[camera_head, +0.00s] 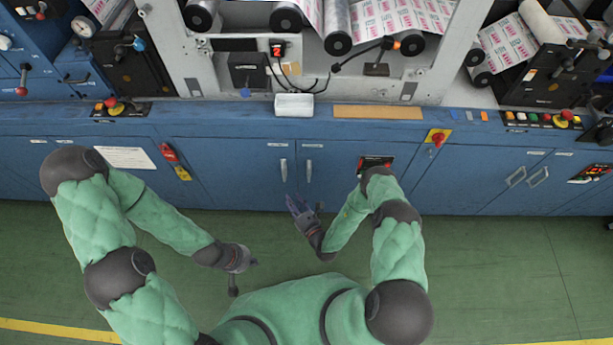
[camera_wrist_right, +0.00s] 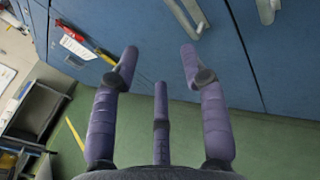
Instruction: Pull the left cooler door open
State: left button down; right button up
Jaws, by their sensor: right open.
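The blue cabinet front has a central pair of doors, both shut. The left door (camera_head: 235,165) has an upright metal handle (camera_head: 284,170) near its right edge. That handle (camera_wrist_right: 186,18) also shows at the top of the right wrist view. My right gripper (camera_head: 305,210) is open and empty, just in front of and below the handles in the head view. In the right wrist view its spread fingers (camera_wrist_right: 160,60) point toward the left door, apart from the handle. My left gripper (camera_head: 247,275) hangs over the green floor, away from the cabinet, with its fingers apart and nothing in them.
The right door's handle (camera_head: 308,170) is close beside the left one. A dark panel with a red button (camera_head: 375,163) is on the right. The green floor (camera_head: 480,260) before the cabinet is clear.

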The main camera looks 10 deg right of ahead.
jog(key=d+f+m+t+h, duration=0.2)
jog(key=d+m+h, duration=0.1)
jog(key=d+h, duration=0.45)
jog(key=shift+y, duration=0.25)
jog(key=w+b, duration=0.1)
jog(key=w, duration=0.2)
jog(key=w+b, duration=0.1)
jog(key=w, duration=0.3)
jog(key=w+d, duration=0.1)
jog(key=w, duration=0.2)
jog(key=shift+w+r+b, duration=0.2)
jog(key=shift+w+b, duration=0.15)
jog(key=shift+b, duration=0.05)
jog(key=shift+c, duration=0.3)
grip_shut()
